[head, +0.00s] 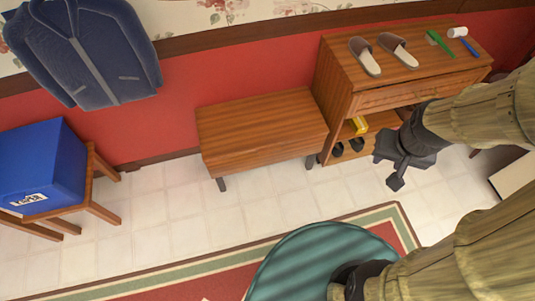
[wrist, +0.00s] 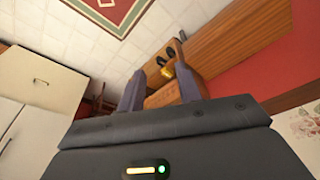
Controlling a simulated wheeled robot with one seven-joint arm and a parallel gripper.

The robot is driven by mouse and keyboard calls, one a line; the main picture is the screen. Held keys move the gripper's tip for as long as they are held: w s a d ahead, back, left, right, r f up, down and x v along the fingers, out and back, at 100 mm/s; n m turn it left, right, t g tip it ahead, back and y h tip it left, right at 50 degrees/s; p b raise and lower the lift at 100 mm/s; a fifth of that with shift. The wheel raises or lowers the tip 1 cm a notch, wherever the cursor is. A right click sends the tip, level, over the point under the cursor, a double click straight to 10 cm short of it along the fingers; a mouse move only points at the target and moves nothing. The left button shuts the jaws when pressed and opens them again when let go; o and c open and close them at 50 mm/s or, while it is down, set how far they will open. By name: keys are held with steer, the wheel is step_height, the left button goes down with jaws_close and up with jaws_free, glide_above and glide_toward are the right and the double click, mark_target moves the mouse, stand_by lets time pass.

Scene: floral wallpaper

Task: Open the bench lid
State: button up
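The bench (head: 262,125) is a low wooden box with a flat lid and dark legs, against the red wall in the middle of the head view. Its lid is down. My gripper (head: 386,167) is to the right of the bench, in front of the cabinet, apart from the bench. In the wrist view the two fingers of my gripper (wrist: 162,92) are spread with nothing held between them. A long wooden surface (wrist: 240,35) beyond the fingers looks like the bench, but I cannot be sure.
A wooden cabinet (head: 349,88) bears slippers (head: 381,52), a green brush (head: 439,42) and a blue-handled tool; dark shoes and a yellow item are on its lower shelf. A blue box (head: 42,165) sits on a stool at left. A jacket (head: 85,50) hangs above. Tiled floor before the bench is clear.

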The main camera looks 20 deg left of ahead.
steer(key=w+a+f+m+t+y+b, duration=0.15)
steer(key=w+a+f+b, duration=0.25)
steer(key=f+b, duration=0.65)
steer(key=w+a+f+m+t+y+b, duration=0.1)
steer(key=w+a+f+t+b, duration=0.3)
steer(key=f+b, duration=0.7)
steer(key=w+a+f+m+t+y+b, duration=0.15)
steer(key=w+a+f+b, duration=0.3)
steer(key=f+b, duration=0.6)
steer(key=a+f+m+t+y+b, duration=0.1)
steer(key=a+f+b, duration=0.3)
steer(key=f+b, duration=0.5)
steer(key=a+f+m+t+y+b, duration=0.2)
steer(key=a+f+b, duration=0.3)
steer(key=f+b, duration=0.5)
steer(key=a+f+m+t+y+b, duration=0.2)
steer(key=a+f+m+y+b, duration=0.1)
steer(key=f+b, duration=0.7)
steer(key=shift+w+a+f+m, duration=0.2)
steer(key=shift+a+f+m, duration=0.35)
steer(key=shift+a, duration=0.45)
steer(key=shift+r, duration=0.1)
